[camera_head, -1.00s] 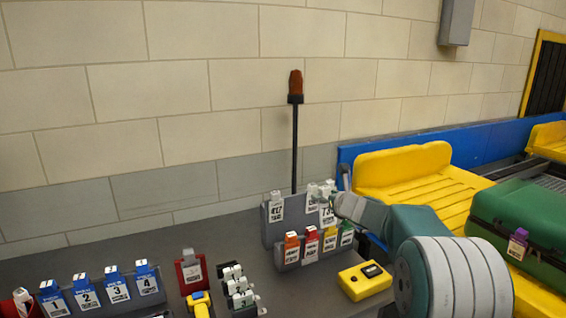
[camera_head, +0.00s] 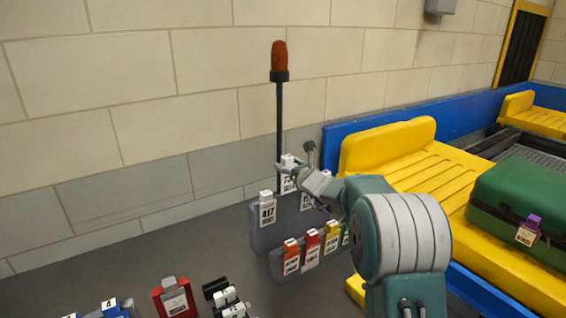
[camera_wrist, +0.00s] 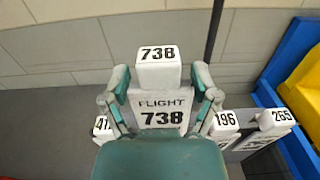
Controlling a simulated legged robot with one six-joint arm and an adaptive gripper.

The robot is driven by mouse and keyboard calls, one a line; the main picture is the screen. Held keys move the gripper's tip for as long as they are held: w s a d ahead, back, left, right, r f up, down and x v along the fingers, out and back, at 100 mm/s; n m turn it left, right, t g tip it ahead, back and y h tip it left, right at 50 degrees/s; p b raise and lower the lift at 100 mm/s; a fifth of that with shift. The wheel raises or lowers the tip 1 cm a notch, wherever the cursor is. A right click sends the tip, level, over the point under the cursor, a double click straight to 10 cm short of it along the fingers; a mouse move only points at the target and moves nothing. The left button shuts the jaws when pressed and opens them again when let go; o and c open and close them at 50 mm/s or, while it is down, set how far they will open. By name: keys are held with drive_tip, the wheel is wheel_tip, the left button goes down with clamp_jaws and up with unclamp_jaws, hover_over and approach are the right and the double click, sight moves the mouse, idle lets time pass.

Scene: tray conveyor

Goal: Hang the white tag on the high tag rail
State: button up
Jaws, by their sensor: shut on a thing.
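The white tag (camera_head: 287,182) is marked 738 and FLIGHT 738. It is upright in the wrist view (camera_wrist: 161,115), with a finger of my gripper (camera_wrist: 163,85) on each side. My gripper (camera_head: 288,168) is shut on it in the head view. The high tag rail (camera_head: 287,218) is the taller grey rack at the back of the table. The held tag appears above it, between the 417 tag (camera_head: 267,212) and the tags to the right. I cannot tell whether it touches the rail. My arm hides the rail's right part.
White tags 196 (camera_wrist: 225,122) and 265 (camera_wrist: 280,117) stand right of the held tag. A lower rail carries orange (camera_head: 291,257), red (camera_head: 312,247) and yellow (camera_head: 331,240) tags. A dark beacon post (camera_head: 279,125) rises behind. A yellow conveyor tray (camera_head: 385,145) lies right.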

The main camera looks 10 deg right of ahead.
sight(289, 192)
drive_tip(key=shift+d+f, duration=0.25)
drive_tip(key=shift+f, duration=0.45)
drive_tip(key=shift+a+f, duration=0.25)
drive_tip(key=shift+f, duration=0.95)
drive_tip(key=shift+d+f, duration=0.15)
drive_tip(key=shift+f, duration=2.6)
drive_tip(key=o, duration=1)
drive_tip(key=shift+s, duration=0.1)
